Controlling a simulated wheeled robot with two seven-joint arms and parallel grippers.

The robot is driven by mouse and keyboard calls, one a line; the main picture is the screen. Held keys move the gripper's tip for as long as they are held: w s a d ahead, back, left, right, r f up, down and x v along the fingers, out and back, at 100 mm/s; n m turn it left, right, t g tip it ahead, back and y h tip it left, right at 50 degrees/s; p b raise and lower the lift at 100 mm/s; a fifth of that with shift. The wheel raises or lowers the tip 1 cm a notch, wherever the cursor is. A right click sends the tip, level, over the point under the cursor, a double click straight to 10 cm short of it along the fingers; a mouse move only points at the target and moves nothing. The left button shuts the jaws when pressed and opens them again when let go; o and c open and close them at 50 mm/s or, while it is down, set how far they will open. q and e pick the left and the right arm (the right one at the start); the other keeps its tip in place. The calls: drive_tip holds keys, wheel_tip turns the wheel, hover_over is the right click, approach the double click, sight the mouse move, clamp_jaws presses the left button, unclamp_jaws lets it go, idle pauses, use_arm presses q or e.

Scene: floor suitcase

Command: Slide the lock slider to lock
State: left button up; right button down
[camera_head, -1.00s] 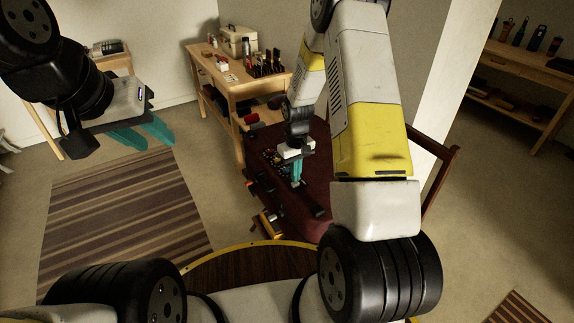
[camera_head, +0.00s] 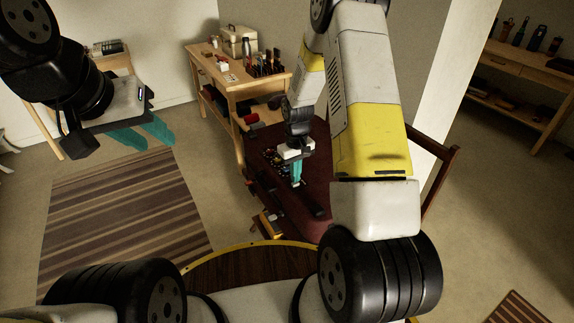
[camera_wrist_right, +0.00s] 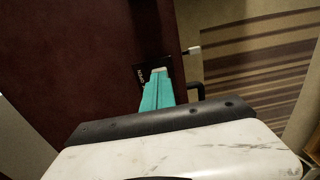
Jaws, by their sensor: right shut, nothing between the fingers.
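The dark red suitcase (camera_head: 314,158) stands on the floor under my right arm, and its surface fills the left of the right wrist view (camera_wrist_right: 75,60). A small black lock plate (camera_wrist_right: 139,73) with white lettering, too small to read surely, is set near its edge. A small pale piece (camera_wrist_right: 159,70) on the plate, possibly the slider, shows at my right fingertips. My right gripper (camera_head: 296,184) is shut and empty, its teal tips (camera_wrist_right: 160,76) at the plate; contact cannot be told. My left gripper (camera_head: 155,145) is open and empty, high above the floor, away from the suitcase.
A wooden workbench (camera_head: 235,85) with tools stands behind the suitcase. A wooden chair (camera_head: 440,180) is to its right. A striped rug (camera_head: 120,215) lies on open floor at left.

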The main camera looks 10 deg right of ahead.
drive_tip(key=shift+f, duration=0.5)
drive_tip(key=shift+w+a, duration=0.1)
drive_tip(key=shift+w, duration=0.15)
drive_tip(key=shift+w+a, duration=0.25)
drive_tip(key=shift+w, duration=0.45)
drive_tip(key=shift+w+a, duration=0.25)
drive_tip(key=shift+w, duration=0.4)
